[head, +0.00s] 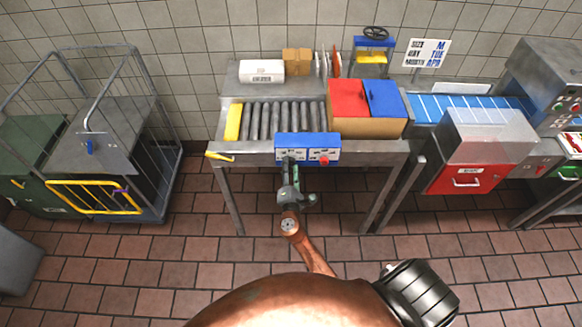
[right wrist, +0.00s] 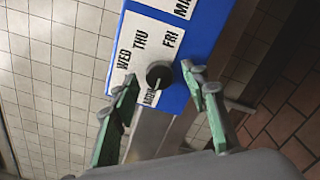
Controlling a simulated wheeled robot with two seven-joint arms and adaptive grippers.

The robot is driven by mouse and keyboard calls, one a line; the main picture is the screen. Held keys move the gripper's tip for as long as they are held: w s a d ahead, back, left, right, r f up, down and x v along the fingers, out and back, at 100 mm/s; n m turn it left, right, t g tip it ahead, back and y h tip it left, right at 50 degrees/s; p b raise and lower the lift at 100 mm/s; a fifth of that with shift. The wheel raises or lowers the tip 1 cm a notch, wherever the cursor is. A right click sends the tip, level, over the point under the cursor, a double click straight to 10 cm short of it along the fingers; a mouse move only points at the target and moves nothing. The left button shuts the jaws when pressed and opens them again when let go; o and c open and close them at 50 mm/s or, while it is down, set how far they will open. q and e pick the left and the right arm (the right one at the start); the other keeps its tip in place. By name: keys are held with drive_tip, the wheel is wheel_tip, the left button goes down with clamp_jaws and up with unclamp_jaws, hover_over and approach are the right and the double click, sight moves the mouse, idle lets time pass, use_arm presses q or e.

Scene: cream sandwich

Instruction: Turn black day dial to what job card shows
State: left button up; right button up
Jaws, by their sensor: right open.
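The job card (head: 427,52) on the wall side at the upper right reads size M, day TUE, month APR. The black day dial (right wrist: 159,75) is on a white label plate of the blue control box (head: 308,140). WED, THU and FRI are readable around it, and a partly covered label that looks like MON is below. A pale mark on the dial points down towards that label. TUE cannot be seen. My right gripper (right wrist: 160,84) is open, with one finger on each side of the dial; contact cannot be told. It also shows in front of the box in the head view (head: 290,170). My left gripper is not in view.
A red button (head: 324,161) is at the box's lower right. Behind are a roller bench (head: 284,120) and a carton with red (head: 348,98) and blue (head: 385,97) lids. A wire cage trolley (head: 105,150) stands left. The tiled floor in front is clear.

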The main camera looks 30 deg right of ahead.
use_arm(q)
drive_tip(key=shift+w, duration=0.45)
use_arm(e)
drive_tip(key=shift+c, duration=0.7)
clamp_jaws()
drive_tip(key=shift+f+m+b, duration=0.15)
drive_tip(key=shift+m+b, duration=0.25)
drive_tip(key=shift+b, duration=0.3)
drive_tip(key=m+b, duration=0.5)
drive_tip(key=b, duration=0.1)
drive_tip(key=shift+f+b, duration=0.1)
drive_tip(key=shift+b, duration=0.25)
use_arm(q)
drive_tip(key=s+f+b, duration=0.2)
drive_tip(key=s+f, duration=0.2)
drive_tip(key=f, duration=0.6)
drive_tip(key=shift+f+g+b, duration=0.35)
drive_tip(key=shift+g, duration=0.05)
use_arm(e)
drive_tip(key=shift+r+m, duration=0.2)
drive_tip(key=shift+m, duration=1.3)
drive_tip(key=shift+o, duration=0.7)
unclamp_jaws()
drive_tip(key=shift+r, duration=0.1)
